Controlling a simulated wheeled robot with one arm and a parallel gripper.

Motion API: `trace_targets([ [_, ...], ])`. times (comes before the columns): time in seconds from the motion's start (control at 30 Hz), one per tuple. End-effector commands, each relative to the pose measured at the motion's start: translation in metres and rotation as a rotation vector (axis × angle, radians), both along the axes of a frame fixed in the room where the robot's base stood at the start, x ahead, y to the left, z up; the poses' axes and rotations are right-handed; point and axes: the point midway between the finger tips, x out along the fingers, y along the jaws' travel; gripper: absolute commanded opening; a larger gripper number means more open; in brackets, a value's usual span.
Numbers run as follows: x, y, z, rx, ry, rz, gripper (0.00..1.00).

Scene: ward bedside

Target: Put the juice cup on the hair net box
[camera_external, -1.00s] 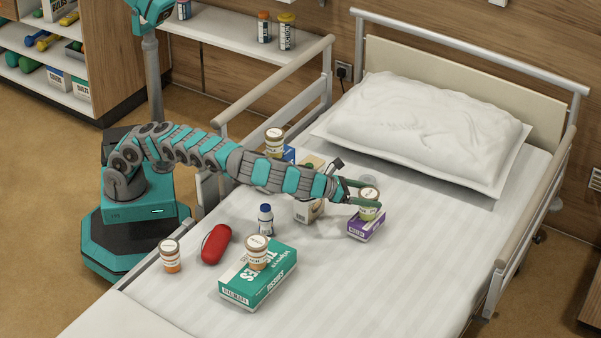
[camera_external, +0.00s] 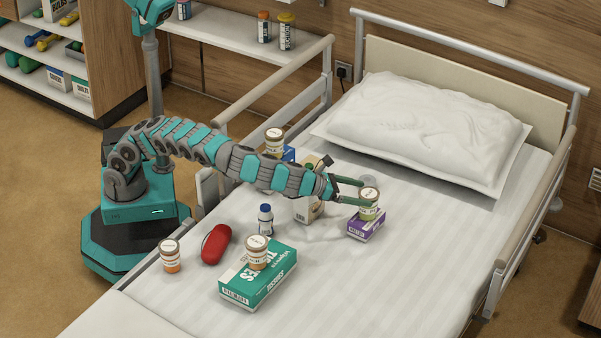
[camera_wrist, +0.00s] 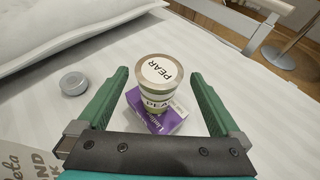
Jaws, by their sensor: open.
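A juice cup (camera_external: 368,208) with a brown-rimmed white lid marked PEAR stands upright on a small purple box (camera_external: 366,229). In the wrist view the cup (camera_wrist: 158,84) and purple box (camera_wrist: 166,120) sit between my fingers. The purple box's print is too small to read, so I cannot confirm it is the hair net box. My gripper (camera_external: 361,193) is open, one finger on either side of the cup. In the wrist view my gripper (camera_wrist: 160,76) shows gaps between both fingers and the cup.
Similar cups stand on the green tissue box (camera_external: 259,287), by a blue box (camera_external: 289,153) and at the bed's left edge (camera_external: 170,258). A red case (camera_external: 215,244), a bottle (camera_external: 265,220) and a carton (camera_external: 306,210) lie nearby. The bed's right side is clear.

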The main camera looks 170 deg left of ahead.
Motion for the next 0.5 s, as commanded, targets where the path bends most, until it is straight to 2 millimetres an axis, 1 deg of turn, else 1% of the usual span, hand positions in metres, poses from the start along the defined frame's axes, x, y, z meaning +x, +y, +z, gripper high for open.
trace_targets([
  [0.23,0.000,-0.017,0.011,0.002,-0.002,0.000,1.00],
  [0.5,0.000,-0.015,0.051,0.001,-0.006,0.001,1.00],
])
